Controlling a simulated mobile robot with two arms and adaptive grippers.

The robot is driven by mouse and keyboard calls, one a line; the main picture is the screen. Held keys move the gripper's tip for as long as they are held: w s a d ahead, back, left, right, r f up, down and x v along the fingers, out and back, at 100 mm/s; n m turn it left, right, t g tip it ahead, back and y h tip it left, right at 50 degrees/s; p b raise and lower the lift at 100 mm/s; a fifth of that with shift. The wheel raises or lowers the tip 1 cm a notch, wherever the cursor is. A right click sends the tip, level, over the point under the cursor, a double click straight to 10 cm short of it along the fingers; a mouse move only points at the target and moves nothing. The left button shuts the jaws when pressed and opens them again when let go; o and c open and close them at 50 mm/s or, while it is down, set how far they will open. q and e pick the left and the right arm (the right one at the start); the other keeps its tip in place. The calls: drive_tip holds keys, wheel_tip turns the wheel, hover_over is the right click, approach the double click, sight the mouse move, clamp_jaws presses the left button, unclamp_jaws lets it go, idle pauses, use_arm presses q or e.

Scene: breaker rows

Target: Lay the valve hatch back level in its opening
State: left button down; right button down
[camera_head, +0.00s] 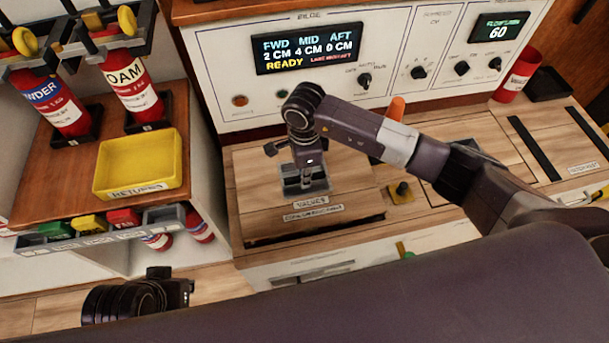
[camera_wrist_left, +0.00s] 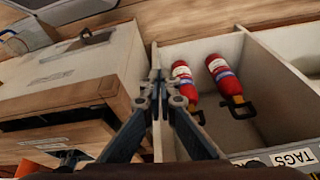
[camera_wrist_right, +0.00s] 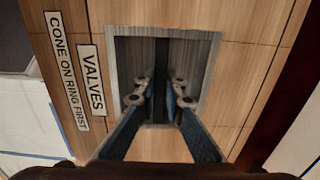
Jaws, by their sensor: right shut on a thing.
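The valve hatch (camera_head: 255,195) is a wooden panel labelled VALVES and CONE ON RING FIRST. In the head view a dark gap shows below its front edge, so it does not look flush there. My right gripper (camera_head: 307,184) points down into the hatch's grey recessed grip. In the right wrist view the fingers (camera_wrist_right: 164,86) reach into the recess of the hatch (camera_wrist_right: 235,75) and are shut on the dark bar inside it. My left gripper (camera_wrist_left: 160,78) is shut and empty, away from the hatch; it shows at lower left in the head view (camera_head: 186,289).
An orange cone (camera_head: 396,107) stands behind my right arm. A yellow plate with a black knob (camera_head: 402,189) is right of the hatch. The control panel (camera_head: 400,30) rises behind. A yellow RETURNS tray (camera_head: 137,160) and red extinguishers (camera_head: 135,88) are at left.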

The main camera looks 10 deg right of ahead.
use_arm(q)
drive_tip(key=shift+w+f, duration=0.1)
drive_tip(key=shift+w, duration=0.05)
use_arm(e)
drive_tip(key=shift+w, duration=0.1)
